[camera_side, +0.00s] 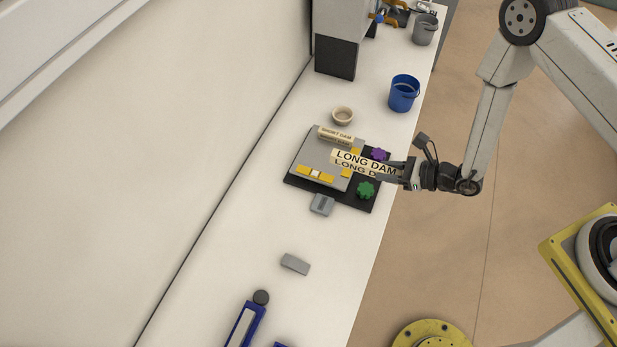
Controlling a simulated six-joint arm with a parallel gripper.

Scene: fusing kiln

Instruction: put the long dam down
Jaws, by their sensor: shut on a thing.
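The long dam (362,162), a cream bar with "LONG DAM" printed on two faces, is in my gripper (393,172). My gripper is shut on its right end, and the bar points left over the right part of a grey plate (311,155). The bar hides part of the plate and of what lies on it. I cannot tell whether the bar touches anything below. The short dam (336,134), a similar labelled bar, lies at the plate's far edge. Several yellow pieces (327,178) lie along the plate's near edge, with a small pale piece among them.
The plate sits on a black base (358,203) with a green knob (365,189) and a purple knob (379,154). A small bowl (343,115) and a blue bucket (403,94) stand beyond. A grey block (295,264) lies nearer on the white bench, with clear bench around it.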

